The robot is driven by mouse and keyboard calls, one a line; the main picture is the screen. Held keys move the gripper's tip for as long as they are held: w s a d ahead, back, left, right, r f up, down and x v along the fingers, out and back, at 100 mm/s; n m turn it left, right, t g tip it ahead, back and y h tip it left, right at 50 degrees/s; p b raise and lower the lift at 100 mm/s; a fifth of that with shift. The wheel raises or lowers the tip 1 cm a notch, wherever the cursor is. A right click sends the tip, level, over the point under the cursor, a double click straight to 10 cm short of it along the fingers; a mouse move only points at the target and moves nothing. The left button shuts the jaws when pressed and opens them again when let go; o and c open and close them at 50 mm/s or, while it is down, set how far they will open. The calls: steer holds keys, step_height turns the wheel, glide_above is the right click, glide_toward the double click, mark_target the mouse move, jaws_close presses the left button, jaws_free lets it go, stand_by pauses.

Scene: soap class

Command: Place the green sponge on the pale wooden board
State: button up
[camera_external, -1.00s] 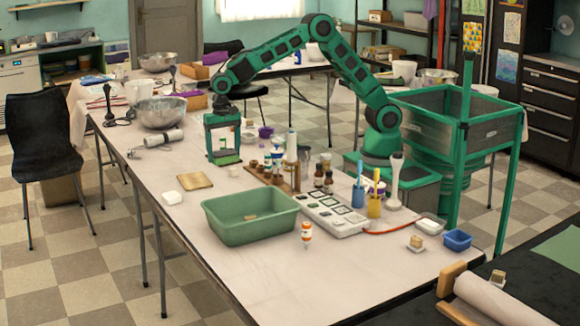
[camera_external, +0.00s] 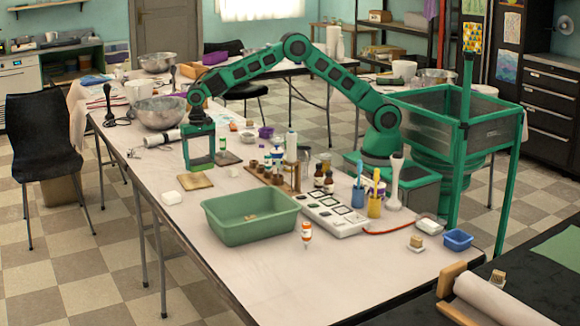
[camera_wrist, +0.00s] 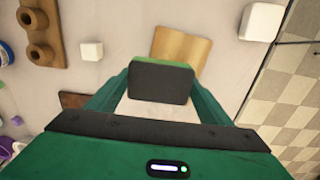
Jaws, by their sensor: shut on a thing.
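My gripper (camera_external: 199,162) is shut on the green sponge and holds it above the table, just behind the pale wooden board (camera_external: 196,181). In the wrist view the sponge (camera_wrist: 160,66) sits between the two fingertips (camera_wrist: 160,82), showing a dark grey face and a thin green edge. The board (camera_wrist: 187,48) lies flat past the sponge in that view, and the sponge overlaps its near edge in the picture. The board's visible top is bare. The height of the sponge above the table is hard to tell.
A white block (camera_external: 173,197) lies left of the board, near the table edge. A green basin (camera_external: 250,218) stands in front. A dark brown tile (camera_external: 228,158) lies behind the board.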

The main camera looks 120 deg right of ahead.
mark_target(201, 169)
steer(key=shift+f, duration=2.05)
steer(key=o, duration=1)
steer(key=shift+f, duration=0.1)
